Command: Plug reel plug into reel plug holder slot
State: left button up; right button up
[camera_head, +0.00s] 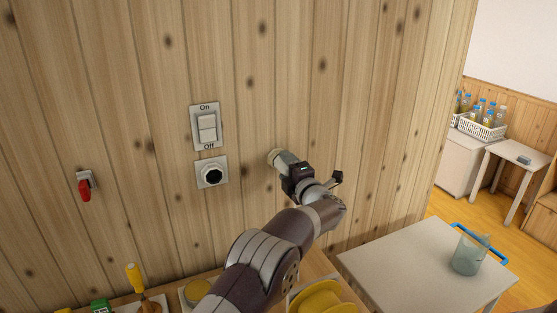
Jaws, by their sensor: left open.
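My left gripper (291,168) is dark and reaches up to the wood wall right of the switch plate. It is open. A pale round piece (275,157) shows at its tip against the wall; I cannot tell whether it is the plug or its holder, or whether the gripper touches it. A round black socket (212,174) on a grey plate sits on the wall to the gripper's left. A yellow reel-like object (325,299) lies low in front, partly hidden by my arm. My right gripper is not in view.
An On/Off switch (206,127) is above the socket. A red handle (85,189) is on the wall at left. A yellow-handled tool (134,278) stands at bottom left. A bottle crate (482,128) is farther back.

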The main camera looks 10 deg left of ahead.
pick_arm(q)
jog(key=shift+s+d, duration=0.1)
jog(key=shift+s, duration=0.05)
jog(key=shift+b+v, duration=0.95)
jog(key=shift+v, duration=0.95)
jog(key=shift+s+d, duration=0.1)
jog(key=shift+s, duration=0.1)
